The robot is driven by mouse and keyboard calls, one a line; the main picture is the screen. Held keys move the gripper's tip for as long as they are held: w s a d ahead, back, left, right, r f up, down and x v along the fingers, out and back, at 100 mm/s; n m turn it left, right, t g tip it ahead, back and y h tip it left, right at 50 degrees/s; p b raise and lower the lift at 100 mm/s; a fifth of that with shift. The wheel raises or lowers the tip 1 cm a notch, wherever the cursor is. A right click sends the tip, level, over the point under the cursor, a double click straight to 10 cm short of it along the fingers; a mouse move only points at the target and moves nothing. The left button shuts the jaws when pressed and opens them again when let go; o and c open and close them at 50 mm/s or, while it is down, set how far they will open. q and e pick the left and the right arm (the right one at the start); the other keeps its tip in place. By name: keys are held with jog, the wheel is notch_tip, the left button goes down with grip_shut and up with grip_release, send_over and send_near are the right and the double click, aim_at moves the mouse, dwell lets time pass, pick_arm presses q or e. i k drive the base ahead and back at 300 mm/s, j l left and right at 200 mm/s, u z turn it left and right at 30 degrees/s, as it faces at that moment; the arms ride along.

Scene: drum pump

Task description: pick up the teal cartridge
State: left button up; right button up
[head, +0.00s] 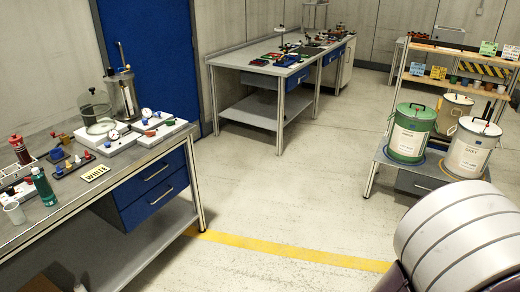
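Neither of my grippers is in view.
A dark tray with colored pieces (74,165) and a card reading WHITE (95,173) lie right of the cartridge. Glass and metal vessels (122,95) stand at the bench's back. Lidded drums (410,133) stand on the right. The floor (275,185) between is clear.

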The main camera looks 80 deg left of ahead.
aim_at(41, 182)
jog(key=u, duration=0.45)
jog(key=k+j+u, duration=0.1)
jog(key=u, duration=0.35)
jog(key=j+u, duration=0.2)
jog(key=u, duration=0.25)
jog(key=j+u, duration=0.1)
jog(key=u, duration=0.35)
jog(key=j+u, duration=0.1)
jog(key=u, duration=0.35)
jog(key=j+u, duration=0.15)
jog(key=u, duration=0.35)
jog(key=j+u, duration=0.1)
jog(key=u, duration=0.35)
jog(key=i+u, duration=0.1)
jog(key=u, duration=0.35)
jog(key=i+j+u, duration=0.15)
jog(key=i+j, duration=0.3)
